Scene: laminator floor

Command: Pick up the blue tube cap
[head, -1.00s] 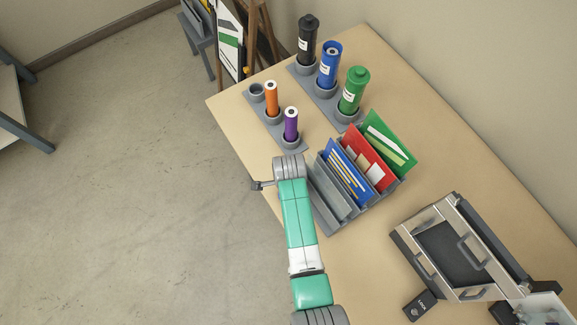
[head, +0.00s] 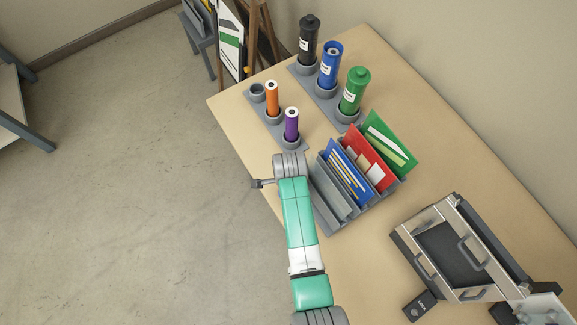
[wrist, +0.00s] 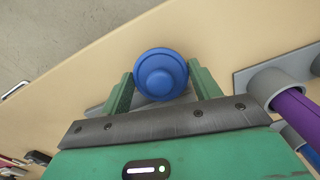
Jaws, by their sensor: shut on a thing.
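The blue tube cap (wrist: 160,74) is a round blue disc with a raised middle, between the two green fingers of my gripper (wrist: 162,88) in the wrist view. The gripper is shut on it. Whether the cap touches the table cannot be told. In the head view my arm hides the cap and the fingers. The blue tube (head: 330,66) stands in a grey holder at the back of the table, its top end uncapped.
Black (head: 308,42) and green (head: 354,92) capped tubes flank the blue one. Orange (head: 272,98) and purple (head: 291,124) tubes stand in a nearer rack (head: 262,115). A folder sorter (head: 326,198) is right of my arm. A laminator (head: 450,250) sits at lower right.

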